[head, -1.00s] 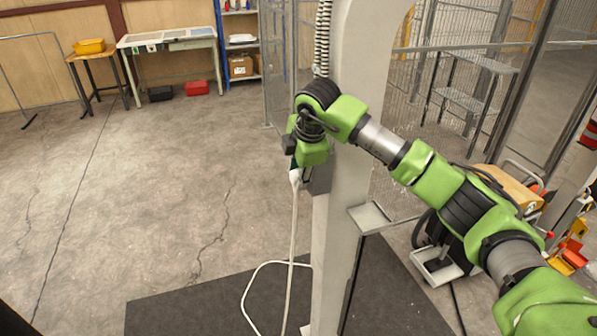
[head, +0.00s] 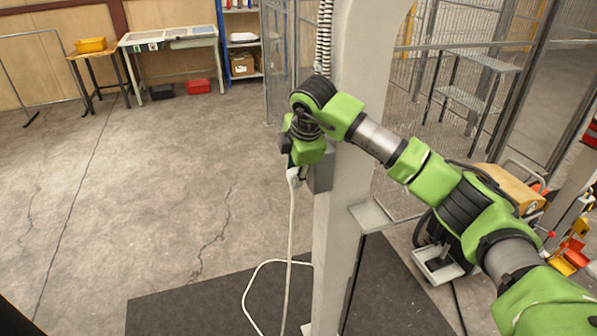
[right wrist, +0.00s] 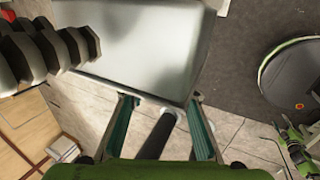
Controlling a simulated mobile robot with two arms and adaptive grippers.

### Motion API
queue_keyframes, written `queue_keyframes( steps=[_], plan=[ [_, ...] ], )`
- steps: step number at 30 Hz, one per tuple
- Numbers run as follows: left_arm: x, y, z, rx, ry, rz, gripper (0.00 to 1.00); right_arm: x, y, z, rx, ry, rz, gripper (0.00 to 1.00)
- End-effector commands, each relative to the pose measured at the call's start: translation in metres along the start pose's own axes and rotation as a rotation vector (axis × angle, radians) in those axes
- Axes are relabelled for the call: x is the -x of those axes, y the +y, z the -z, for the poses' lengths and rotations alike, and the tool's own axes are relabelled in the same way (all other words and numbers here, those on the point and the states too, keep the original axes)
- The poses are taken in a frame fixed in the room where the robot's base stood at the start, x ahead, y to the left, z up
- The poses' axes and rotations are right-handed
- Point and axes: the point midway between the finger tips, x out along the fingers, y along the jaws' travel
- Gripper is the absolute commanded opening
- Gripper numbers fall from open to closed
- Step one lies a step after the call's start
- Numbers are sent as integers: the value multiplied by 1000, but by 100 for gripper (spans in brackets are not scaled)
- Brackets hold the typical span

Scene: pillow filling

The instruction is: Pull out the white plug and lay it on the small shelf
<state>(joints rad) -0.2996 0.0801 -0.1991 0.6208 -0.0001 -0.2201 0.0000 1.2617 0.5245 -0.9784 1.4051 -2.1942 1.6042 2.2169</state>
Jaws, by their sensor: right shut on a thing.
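The white plug (head: 293,176) shows just under my right gripper (head: 294,164), with its white cable (head: 290,235) hanging down to the floor mat. My right gripper is shut on the plug, left of the grey socket box (head: 321,170) on the column. The plug appears apart from the box in the head view. In the right wrist view both fingers of the right gripper (right wrist: 160,104) show near the big grey box face (right wrist: 140,50); the plug is mostly hidden there. The small shelf (head: 371,215) is bare and sticks out from the column, lower right. My left gripper is not in view.
The pale column (head: 345,240) stands between the plug and most of the shelf. A ribbed hose (head: 324,40) runs down the column above my gripper. A wire fence (head: 410,130) stands behind. The floor at left is open; the cable loops over the dark mat (head: 190,312).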

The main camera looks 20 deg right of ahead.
Motion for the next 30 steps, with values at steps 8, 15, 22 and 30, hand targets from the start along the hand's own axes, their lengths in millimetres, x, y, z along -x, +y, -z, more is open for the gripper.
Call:
queue_keyframes(
  steps=[8, 15, 22, 30],
  plan=[
    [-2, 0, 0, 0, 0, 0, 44, 0, 0, 12, 0, 0, 0, 6],
    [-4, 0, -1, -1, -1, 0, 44, 0, 0, 22, 1, 1, 0, 6],
    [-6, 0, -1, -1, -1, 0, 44, 0, 0, 31, 0, 1, 0, 6],
    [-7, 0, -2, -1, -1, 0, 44, 0, 0, 39, 0, 0, 0, 6]
  ],
)
